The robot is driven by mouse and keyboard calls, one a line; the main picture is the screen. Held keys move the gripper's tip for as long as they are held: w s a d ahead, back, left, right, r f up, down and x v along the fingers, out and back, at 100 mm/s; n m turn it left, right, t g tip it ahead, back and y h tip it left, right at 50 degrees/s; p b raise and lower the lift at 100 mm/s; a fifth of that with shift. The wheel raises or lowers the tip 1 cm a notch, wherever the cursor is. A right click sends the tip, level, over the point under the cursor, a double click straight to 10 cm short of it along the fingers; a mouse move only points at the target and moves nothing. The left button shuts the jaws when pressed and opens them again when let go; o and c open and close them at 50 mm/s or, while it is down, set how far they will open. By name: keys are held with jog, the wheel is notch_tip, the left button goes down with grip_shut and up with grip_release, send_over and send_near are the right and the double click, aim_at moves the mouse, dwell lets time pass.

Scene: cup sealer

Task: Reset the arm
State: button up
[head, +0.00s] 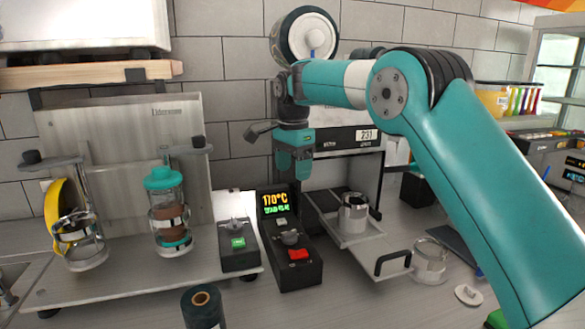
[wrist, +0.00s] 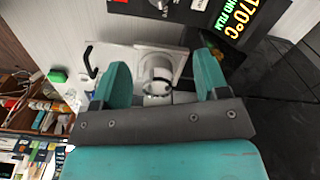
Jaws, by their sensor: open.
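My gripper (head: 293,160) hangs from my teal arm in front of the cup sealer (head: 346,138). In the wrist view my gripper (wrist: 160,85) has its two teal fingers spread apart, with nothing held between them. The sealer's tray (head: 365,240) is slid out, with a black handle at its front. A clear cup with a metallic band (head: 353,213) stands in the tray, to the right of and below my gripper. The cup (wrist: 158,75) shows beyond the fingers in the wrist view, apart from them.
A control box reading 170°C (head: 279,204) stands below my gripper. A blender-like cup with a teal lid (head: 169,215) is on the left stand. A clear empty cup (head: 430,262) and a small white lid (head: 468,295) lie right of the tray. A dark film roll (head: 203,308) is at the front.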

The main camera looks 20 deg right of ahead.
dwell(0.4)
jog(key=s+a+f+n+y, duration=0.1)
jog(key=s+n, duration=0.9)
jog(key=s, duration=1)
jog(key=s+a+f+n+y, duration=0.1)
jog(key=s+a+n+y, duration=0.2)
jog(key=s+n, duration=0.8)
jog(key=s+a, duration=0.1)
jog(key=s, duration=0.7)
jog(key=shift+s+a+f, duration=0.15)
jog(key=shift+s+a, duration=0.15)
jog(key=shift+s, duration=0.1)
